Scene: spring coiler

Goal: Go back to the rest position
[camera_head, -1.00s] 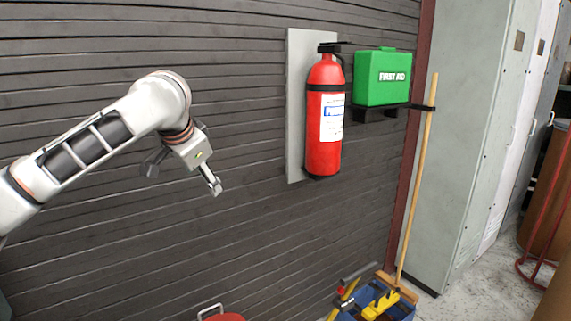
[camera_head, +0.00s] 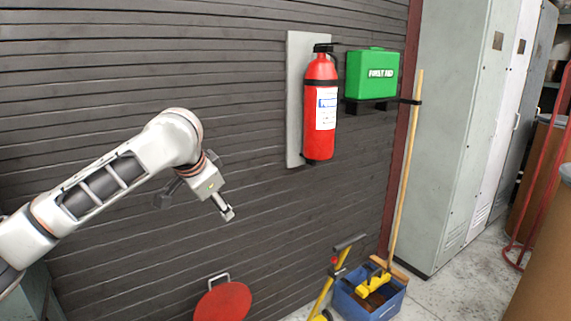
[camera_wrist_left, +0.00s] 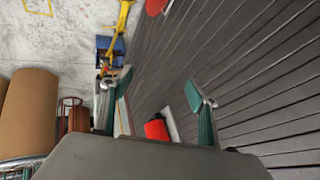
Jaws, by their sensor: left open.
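My left gripper (camera_head: 196,203) hangs in front of the dark slatted wall in the head view, at the left of the picture. Its two fingers are spread apart with nothing between them. In the left wrist view the left gripper (camera_wrist_left: 157,92) also shows open, with its two greenish fingers wide apart and the wall and floor beyond. My right gripper is in neither view.
A fire extinguisher (camera_head: 320,108) on a backboard and a green first aid box (camera_head: 371,74) hang on the wall. Below stand a blue bin (camera_head: 369,301) with a broom (camera_head: 405,170), a yellow tool (camera_head: 334,274) and a red round lid (camera_head: 222,303). Grey lockers (camera_head: 460,130) stand at right.

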